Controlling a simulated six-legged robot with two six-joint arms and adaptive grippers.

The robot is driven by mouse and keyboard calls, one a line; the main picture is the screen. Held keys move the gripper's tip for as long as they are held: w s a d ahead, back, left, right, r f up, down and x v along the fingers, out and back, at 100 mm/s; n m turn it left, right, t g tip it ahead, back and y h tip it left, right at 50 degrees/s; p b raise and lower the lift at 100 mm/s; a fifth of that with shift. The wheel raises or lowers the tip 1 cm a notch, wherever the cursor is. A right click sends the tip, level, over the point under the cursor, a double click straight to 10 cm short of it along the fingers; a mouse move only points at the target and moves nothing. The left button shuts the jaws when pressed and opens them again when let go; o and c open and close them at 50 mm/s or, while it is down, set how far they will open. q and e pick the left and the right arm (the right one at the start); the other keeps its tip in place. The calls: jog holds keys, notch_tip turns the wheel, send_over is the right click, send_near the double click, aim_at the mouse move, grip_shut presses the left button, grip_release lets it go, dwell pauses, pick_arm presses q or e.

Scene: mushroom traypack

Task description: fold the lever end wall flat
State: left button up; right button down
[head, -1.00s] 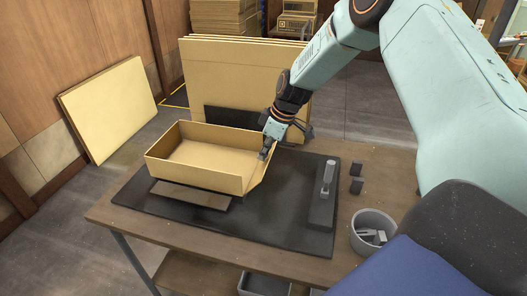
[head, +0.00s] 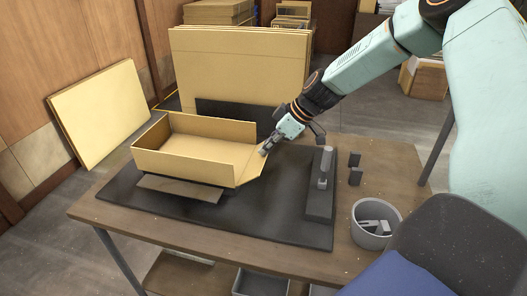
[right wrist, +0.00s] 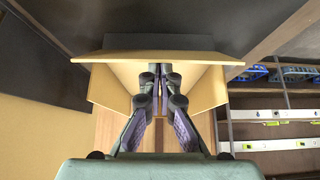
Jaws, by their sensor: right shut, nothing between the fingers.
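A tan cardboard tray (head: 185,163) sits on the black mat (head: 275,215). Its long walls and far-left end wall stand up. Its right end wall (head: 252,170), on the lever side, leans outward, sloping from the tray floor up toward my right gripper (head: 264,150). That gripper is shut and empty, its fingertips at the upper part of this wall; I cannot tell exact contact. In the right wrist view, the shut fingertips (right wrist: 160,74) are close to a tan cardboard panel (right wrist: 120,56) that crosses above them. My left gripper is not in view.
A grey lever (head: 325,165) stands on a dark base at the mat's right. Cardboard sheets (head: 235,65) stand behind.

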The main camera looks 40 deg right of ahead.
jog(key=s+f+b, duration=0.1)
jog(key=d+f+b, duration=0.1)
jog(key=shift+s+d+f, duration=0.15)
jog(key=shift+s+f, duration=0.15)
jog(key=shift+s, duration=0.05)
jog(key=shift+s+d+f+b, duration=0.15)
jog(key=shift+d+f+b, duration=0.1)
jog(key=shift+f, duration=0.15)
jog(key=shift+s+d+f+b, duration=0.1)
jog(key=shift+f+b, duration=0.15)
jog(key=shift+f, duration=0.1)
jog(key=shift+s+f+b, duration=0.1)
jog(key=shift+f+b, duration=0.2)
jog(key=shift+f, duration=0.1)
jog(key=shift+s+f, duration=0.1)
jog(key=shift+f, duration=0.05)
